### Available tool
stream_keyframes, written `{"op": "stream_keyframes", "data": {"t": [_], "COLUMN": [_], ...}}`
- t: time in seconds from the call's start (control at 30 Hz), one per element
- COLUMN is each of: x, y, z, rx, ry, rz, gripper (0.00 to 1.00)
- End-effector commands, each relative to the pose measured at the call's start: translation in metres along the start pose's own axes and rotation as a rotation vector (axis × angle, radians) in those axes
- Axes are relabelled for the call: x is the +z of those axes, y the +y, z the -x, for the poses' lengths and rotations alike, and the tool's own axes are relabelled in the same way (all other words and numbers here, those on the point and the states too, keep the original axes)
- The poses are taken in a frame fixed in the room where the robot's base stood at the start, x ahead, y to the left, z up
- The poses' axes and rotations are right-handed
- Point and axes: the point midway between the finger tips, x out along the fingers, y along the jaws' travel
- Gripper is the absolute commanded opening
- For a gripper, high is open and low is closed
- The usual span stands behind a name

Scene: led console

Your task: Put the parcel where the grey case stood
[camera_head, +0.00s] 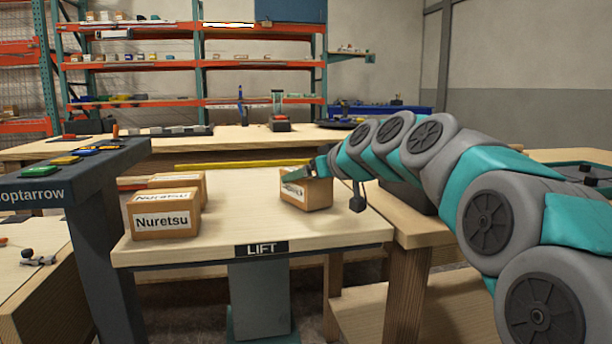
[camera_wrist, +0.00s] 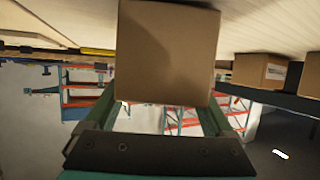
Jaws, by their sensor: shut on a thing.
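A brown cardboard parcel (camera_head: 312,195) with a white label is at the right part of the table marked LIFT (camera_head: 262,249). My gripper (camera_head: 308,170) is shut on this parcel. In the wrist view the parcel (camera_wrist: 168,50) fills the top middle, between the fingers. I cannot tell whether its underside touches the tabletop or hangs just above it. I see no grey case in either view.
A dark console (camera_head: 78,165) with coloured pieces on top stands at the left. A yellow strip (camera_head: 240,166) runs along the LIFT table's back edge. A workbench (camera_head: 230,140) and orange-and-teal shelves (camera_head: 200,65) stand behind. The tabletop between the boxes and my parcel is clear.

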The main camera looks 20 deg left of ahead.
Motion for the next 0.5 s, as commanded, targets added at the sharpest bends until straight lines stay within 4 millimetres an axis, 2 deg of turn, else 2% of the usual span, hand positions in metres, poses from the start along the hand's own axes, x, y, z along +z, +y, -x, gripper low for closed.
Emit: {"op": "stream_keyframes", "data": {"t": [0.2, 0.23, 0.33, 0.5], "x": [0.0037, 0.0031, 0.0027, 0.0032], "y": [0.0, 0.0, 0.0, 0.0], "z": [-0.0014, -0.0012, -0.001, -0.0013], "rx": [0.0, 0.0, 0.0, 0.0], "ry": [0.001, 0.001, 0.001, 0.0], "rz": [0.0, 0.0, 0.0, 0.0], "gripper": [0.0, 0.9, 1.0, 1.0]}}
